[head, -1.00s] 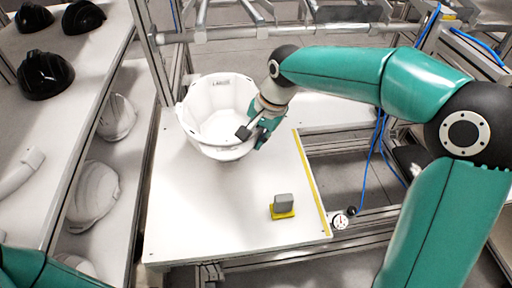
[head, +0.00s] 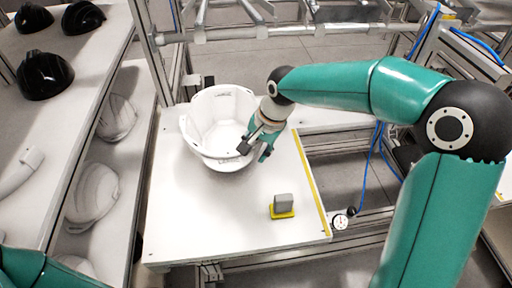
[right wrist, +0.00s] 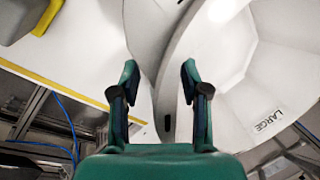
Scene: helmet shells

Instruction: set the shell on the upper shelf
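The white shell (head: 222,115) sits with its open side up on the white table (head: 190,225). In the right wrist view the shell (right wrist: 235,60) shows close up, with the word LARGE printed inside. My right gripper (head: 257,149) is at the shell's right front rim. Its fingers (right wrist: 158,85) stand apart on either side of the rim, with gaps visible. The upper shelf (head: 85,62) is at the left and carries several black shells (head: 45,75). Part of my left arm shows at the bottom left; its gripper is out of view.
A lower shelf (head: 110,225) at the left holds several white shells (head: 92,192). A grey block on a yellow base (head: 283,207) stands on the table, near a yellow edge strip (head: 312,185). A dial gauge (head: 340,221) is beyond it. Metal posts rise behind the table.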

